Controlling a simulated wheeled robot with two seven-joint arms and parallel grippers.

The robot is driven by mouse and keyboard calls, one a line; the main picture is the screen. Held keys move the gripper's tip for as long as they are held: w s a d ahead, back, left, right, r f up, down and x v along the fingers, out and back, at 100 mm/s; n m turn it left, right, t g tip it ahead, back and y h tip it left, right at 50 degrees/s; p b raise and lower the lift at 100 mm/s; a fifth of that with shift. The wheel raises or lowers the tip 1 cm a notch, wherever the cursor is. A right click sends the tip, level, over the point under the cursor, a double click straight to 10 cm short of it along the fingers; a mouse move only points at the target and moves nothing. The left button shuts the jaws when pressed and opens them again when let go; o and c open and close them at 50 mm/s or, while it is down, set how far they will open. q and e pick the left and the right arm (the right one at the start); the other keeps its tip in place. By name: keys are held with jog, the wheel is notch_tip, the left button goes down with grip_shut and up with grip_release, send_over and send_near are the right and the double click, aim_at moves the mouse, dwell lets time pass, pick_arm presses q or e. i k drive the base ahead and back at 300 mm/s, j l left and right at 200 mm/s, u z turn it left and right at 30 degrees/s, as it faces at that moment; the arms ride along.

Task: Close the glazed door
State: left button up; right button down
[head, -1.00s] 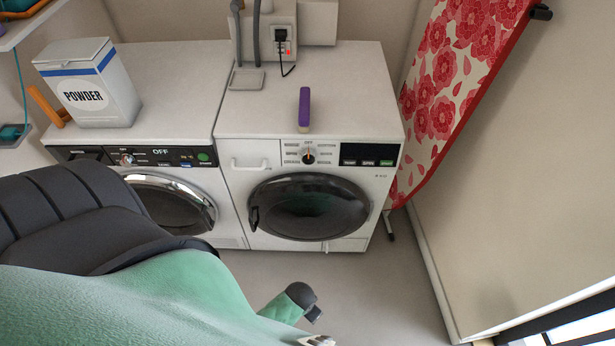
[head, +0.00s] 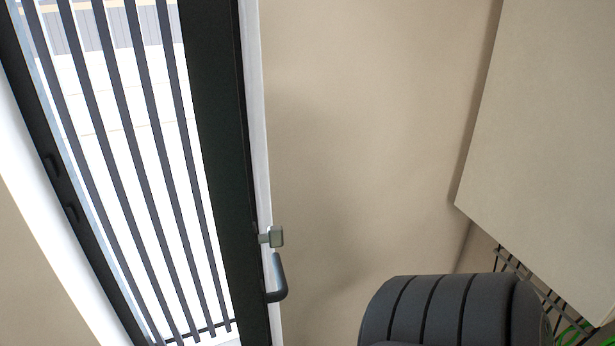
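The glazed door (head: 214,150) shows in the left half of the head view as a tall dark frame beside a bright opening. It appears to stand open, seen nearly edge-on at the right of the opening. A black lever handle (head: 277,280) and a grey knob-like fitting (head: 272,237) stick out to its right. The dark jamb (head: 50,150) on the opening's left side carries two small dark catches. Neither of my grippers is in view, so their state is hidden.
Dark vertical bars (head: 135,130) stand in the bright opening. A bare beige wall (head: 370,130) lies right of the door. A large beige panel or cabinet (head: 560,140) fills the upper right, with a dark wire rack (head: 540,290) below it.

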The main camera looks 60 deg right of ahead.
aim_at(206, 26)
jog(key=l+z, duration=0.45)
jog(key=i+l+z, duration=0.2)
jog(key=l+z, duration=0.2)
jog(key=l, duration=0.2)
